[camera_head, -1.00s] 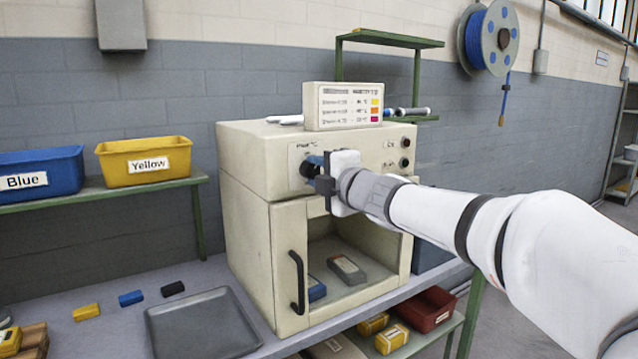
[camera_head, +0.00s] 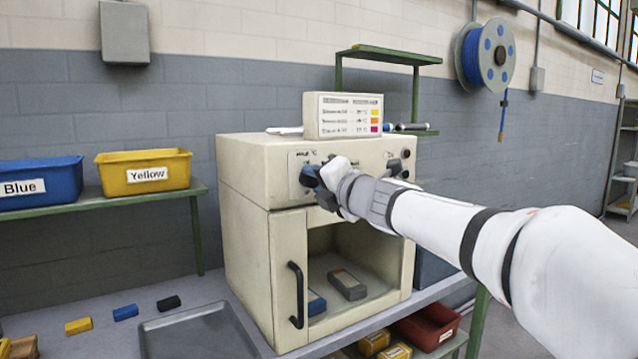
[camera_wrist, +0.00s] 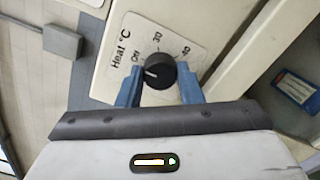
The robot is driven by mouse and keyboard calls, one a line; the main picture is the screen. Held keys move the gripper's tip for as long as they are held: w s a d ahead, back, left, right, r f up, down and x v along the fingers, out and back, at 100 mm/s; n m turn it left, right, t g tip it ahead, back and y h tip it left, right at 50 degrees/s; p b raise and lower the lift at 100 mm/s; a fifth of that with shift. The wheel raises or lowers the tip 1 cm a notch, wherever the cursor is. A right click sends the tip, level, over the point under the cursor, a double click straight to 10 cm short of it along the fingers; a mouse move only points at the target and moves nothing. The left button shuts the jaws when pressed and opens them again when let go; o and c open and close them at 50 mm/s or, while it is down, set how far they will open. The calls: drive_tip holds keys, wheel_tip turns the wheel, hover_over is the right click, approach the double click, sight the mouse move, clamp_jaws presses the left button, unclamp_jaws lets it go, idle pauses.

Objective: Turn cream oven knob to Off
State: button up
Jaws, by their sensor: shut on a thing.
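The cream oven (camera_head: 243,240) stands on the bench, with its control panel at the upper front. Its round black heat knob (camera_wrist: 160,72) sits on a white dial plate marked "Heat °C", "Off", "30" and "40" in the wrist view. The knob's white pointer line points left in that view, a little below the "Off" word. My gripper (camera_wrist: 159,82) has one blue finger on each side of the knob and is shut on it. In the head view my gripper (camera_head: 318,183) is tilted at the panel and hides most of the knob.
A label box (camera_head: 343,115) sits on the oven top. The oven's front opening shows a grey block (camera_head: 347,285) and a blue block inside. A black door handle (camera_head: 296,295) is below the panel. A grey tray (camera_head: 195,335) lies at front left.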

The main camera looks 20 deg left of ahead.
drive_tip(key=o, duration=1)
drive_tip(key=v, duration=0.8)
drive_tip(key=shift+a, duration=0.1)
